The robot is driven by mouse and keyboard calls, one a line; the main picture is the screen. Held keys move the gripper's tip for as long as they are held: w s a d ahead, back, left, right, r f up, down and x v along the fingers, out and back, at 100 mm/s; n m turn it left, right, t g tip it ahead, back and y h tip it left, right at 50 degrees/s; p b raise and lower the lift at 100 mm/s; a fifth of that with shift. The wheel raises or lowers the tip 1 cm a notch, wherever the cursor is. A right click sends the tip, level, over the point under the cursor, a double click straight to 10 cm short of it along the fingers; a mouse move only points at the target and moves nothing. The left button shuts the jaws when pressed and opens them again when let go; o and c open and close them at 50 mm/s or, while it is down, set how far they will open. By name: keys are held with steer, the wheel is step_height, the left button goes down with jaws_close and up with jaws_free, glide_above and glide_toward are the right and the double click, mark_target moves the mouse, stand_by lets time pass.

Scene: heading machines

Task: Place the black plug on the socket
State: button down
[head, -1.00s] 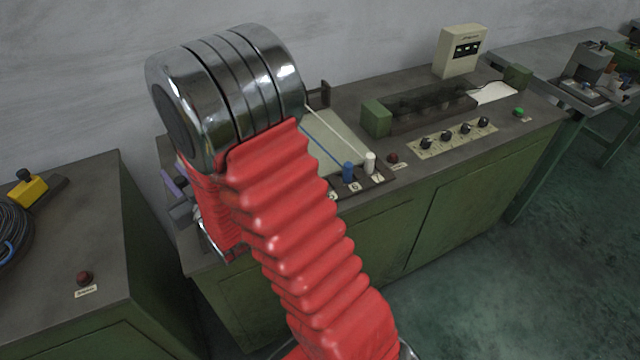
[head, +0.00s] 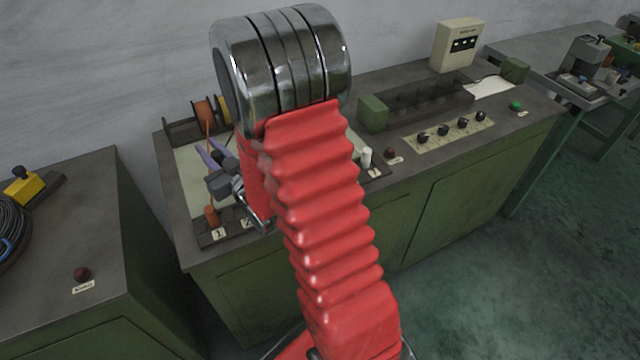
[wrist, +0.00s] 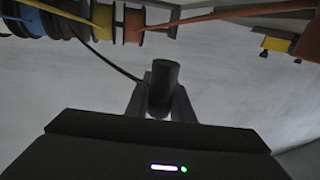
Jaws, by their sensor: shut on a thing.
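The black plug (wrist: 164,84) stands between the two fingers of my gripper (wrist: 160,100) in the wrist view, with a dark cord running from it towards the spools. My gripper is shut on it. In the head view my gripper (head: 214,160) is partly seen, left of my red-sleeved arm and above the left part of the bench; the plug cannot be made out there. A dark socket strip (head: 232,228) with labels 1 and 2 lies along the bench's front edge below my gripper. The strip's middle is hidden behind my arm.
An orange plug (head: 211,215) stands at label 1 and a white plug (head: 366,157) stands at the strip's right end. Cord spools (head: 205,113) are at the back. A green-ended machine (head: 372,113) and a knob panel (head: 450,135) lie to the right.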

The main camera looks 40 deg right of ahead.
steer(key=s+d, duration=0.7)
steer(key=d, duration=0.3)
steer(key=s+d+r+h, duration=0.1)
steer(key=s+d, duration=0.6)
steer(key=d, duration=0.4)
steer(key=shift+m, duration=0.3)
steer(key=shift+s+d+f, duration=0.1)
steer(key=shift+f, duration=2.85)
steer(key=shift+f, duration=2.1)
